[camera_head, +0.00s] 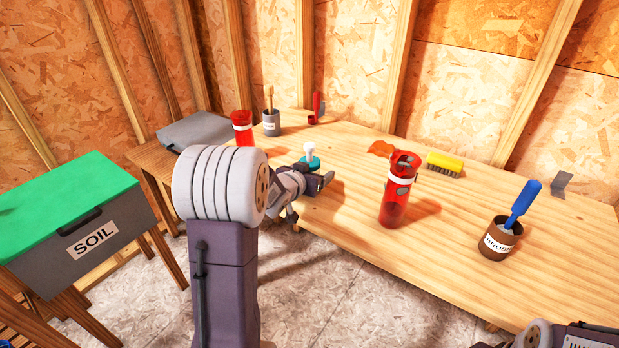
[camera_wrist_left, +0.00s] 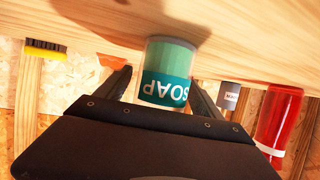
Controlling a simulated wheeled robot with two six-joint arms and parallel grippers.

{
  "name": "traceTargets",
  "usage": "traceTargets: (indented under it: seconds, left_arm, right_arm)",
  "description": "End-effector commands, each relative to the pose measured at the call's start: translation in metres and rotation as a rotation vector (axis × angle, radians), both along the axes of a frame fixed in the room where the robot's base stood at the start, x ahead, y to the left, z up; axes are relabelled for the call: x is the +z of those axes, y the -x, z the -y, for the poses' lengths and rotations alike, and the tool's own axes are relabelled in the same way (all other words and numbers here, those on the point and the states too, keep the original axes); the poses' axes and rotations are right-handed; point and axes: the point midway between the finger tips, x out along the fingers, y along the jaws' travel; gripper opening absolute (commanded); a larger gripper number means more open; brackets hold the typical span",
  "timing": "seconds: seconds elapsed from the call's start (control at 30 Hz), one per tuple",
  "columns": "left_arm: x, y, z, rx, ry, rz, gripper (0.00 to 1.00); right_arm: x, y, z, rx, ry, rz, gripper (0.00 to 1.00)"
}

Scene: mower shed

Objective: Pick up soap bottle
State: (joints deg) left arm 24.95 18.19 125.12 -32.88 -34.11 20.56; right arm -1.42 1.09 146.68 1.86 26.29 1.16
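The soap bottle (camera_head: 310,161) stands on the wooden workbench (camera_head: 340,238), with a teal body and a white pump top. My left gripper (camera_head: 325,181) is low over the bench, on the near side of the bottle, and hides part of it. In the left wrist view the bottle (camera_wrist_left: 165,90), lettered SOAP and seen upside down, shows between the two parted fingers of my left gripper (camera_wrist_left: 163,84). I cannot tell whether either finger touches it. Part of my right arm shows at the bottom right corner; its fingertips are out of view.
A red bottle (camera_head: 397,193) stands right of my left gripper. Another red container (camera_head: 242,127) and a grey cup (camera_head: 271,124) stand behind left. The front of the bench is clear.

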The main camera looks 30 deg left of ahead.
Motion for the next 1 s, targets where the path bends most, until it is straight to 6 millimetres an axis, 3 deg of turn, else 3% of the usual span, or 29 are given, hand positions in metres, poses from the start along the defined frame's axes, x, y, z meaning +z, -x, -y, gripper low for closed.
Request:
traceTargets:
  seconds: [0.03, 0.2, 0.27, 0.67, 1.0]
  left_arm:
    - [0.0, 0.0, 0.0, 0.0, 0.0, 0.0, 0.64]
    - [0.0, 0.0, 0.0, 0.0, 0.0, 0.0, 0.16]
    - [0.0, 0.0, 0.0, 0.0, 0.0, 0.001, 0.05]
    - [0.007, 0.0, 0.0, 0.0, -0.001, 0.001, 0.05]
    - [0.044, 0.0, 0.0, 0.0, -0.001, 0.002, 0.05]
  right_arm:
    - [0.0, 0.0, 0.0, 0.0, 0.0, 0.0, 0.49]
    - [0.0, 0.0, 0.0, 0.0, 0.0, 0.0, 0.49]
    - [0.0, 0.0, 0.0, 0.0, 0.0, 0.0, 0.49]
    - [0.005, 0.0, 0.0, 0.0, 0.0, 0.0, 0.49]
    - [0.026, 0.0, 0.0, 0.0, 0.0, 0.0, 0.49]
